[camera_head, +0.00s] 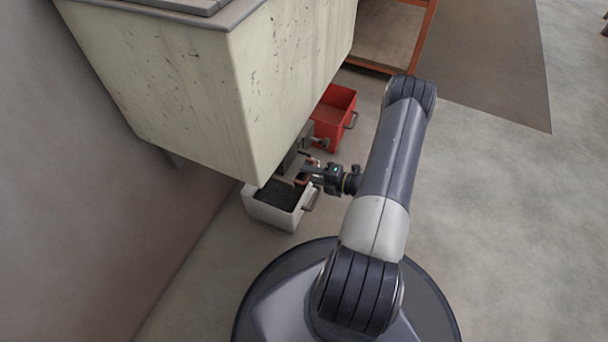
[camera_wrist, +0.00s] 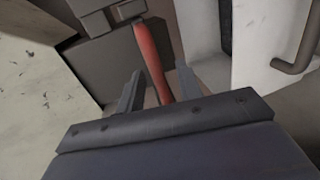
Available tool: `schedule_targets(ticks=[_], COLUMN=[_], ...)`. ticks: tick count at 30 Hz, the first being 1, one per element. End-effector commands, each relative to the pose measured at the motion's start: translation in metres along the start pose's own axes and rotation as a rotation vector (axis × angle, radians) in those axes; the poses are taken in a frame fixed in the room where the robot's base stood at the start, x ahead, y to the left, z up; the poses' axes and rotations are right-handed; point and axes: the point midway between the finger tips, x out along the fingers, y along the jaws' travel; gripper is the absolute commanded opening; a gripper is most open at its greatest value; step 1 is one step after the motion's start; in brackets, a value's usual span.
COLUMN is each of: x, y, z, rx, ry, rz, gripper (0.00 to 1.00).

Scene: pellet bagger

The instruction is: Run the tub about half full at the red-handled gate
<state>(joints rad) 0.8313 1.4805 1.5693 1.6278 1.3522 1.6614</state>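The white tub (camera_head: 268,212) stands on the floor under the hopper's front corner. Dark pellets (camera_head: 276,193) lie in it; the hopper hides part of the inside, so I cannot tell their exact level. The tub also shows at the right of the wrist view (camera_wrist: 272,38). The red handle (camera_wrist: 149,52) of the gate runs down between the fingers of my gripper (camera_wrist: 158,84). The fingers are apart, with a gap visible on each side of the handle. In the head view my gripper (camera_head: 305,171) is at the gate above the tub.
A large cream hopper (camera_head: 200,85) overhangs the tub. A red tub (camera_head: 334,118) stands behind the gate, close to my gripper. An orange-framed shelf (camera_head: 385,35) is at the back. The wall is at left; open floor (camera_head: 510,220) lies to the right.

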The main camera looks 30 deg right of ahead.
Motion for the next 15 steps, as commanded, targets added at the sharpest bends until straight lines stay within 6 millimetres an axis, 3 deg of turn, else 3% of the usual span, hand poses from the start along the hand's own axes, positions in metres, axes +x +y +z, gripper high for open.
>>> schedule_targets(ticks=[6, 15], x=[0.021, 0.025], y=[-0.001, 0.000], z=[0.000, 0.000], rx=[0.000, 0.000], ry=[0.001, 0.000], rz=[0.000, 0.000], gripper=[0.34, 0.34])
